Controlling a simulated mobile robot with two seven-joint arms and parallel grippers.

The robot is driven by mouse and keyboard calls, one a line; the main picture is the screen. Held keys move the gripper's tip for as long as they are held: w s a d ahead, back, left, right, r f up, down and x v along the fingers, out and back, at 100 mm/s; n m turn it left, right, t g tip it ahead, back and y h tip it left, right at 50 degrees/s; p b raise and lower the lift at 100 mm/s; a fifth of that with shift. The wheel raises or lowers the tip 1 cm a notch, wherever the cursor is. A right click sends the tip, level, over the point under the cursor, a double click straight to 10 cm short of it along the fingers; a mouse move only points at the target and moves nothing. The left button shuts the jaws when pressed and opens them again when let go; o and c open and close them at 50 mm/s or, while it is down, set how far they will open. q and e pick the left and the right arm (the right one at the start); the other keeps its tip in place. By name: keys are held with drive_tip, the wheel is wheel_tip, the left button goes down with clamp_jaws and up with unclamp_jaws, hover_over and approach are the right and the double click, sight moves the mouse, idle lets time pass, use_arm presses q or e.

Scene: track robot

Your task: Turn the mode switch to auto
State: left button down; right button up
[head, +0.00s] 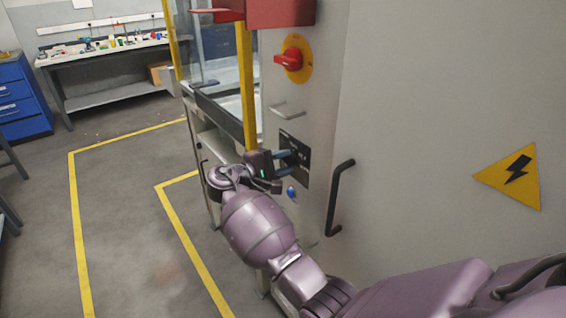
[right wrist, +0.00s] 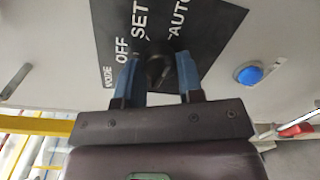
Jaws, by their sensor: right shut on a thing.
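The mode switch is a small black knob (right wrist: 157,66) on a dark plate (head: 300,143) on the grey cabinet front. In the right wrist view the plate (right wrist: 107,22) carries the white words MODE, OFF, SET and AUTO. My right gripper (head: 284,156) is at the plate, its two blue fingers (right wrist: 158,80) shut on the knob from both sides. The fingers and shadow partly cover the knob, and I cannot tell which word it points at. My left gripper is not in view.
A blue button (head: 291,192) sits below the plate. A black door handle (head: 338,198) stands to its right. A red rotary switch (head: 290,59) and a small grey handle (head: 287,110) are above. A yellow post (head: 247,85) stands left. Floor at the left is open.

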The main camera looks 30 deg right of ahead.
drive_tip(key=shift+f, duration=0.1)
drive_tip(key=o, duration=0.9)
drive_tip(key=a, duration=0.7)
drive_tip(key=s+a, duration=0.1)
drive_tip(key=a, duration=0.3)
drive_tip(key=shift+s+r, duration=0.1)
drive_tip(key=shift+r, duration=0.2)
drive_tip(key=shift+d, duration=0.1)
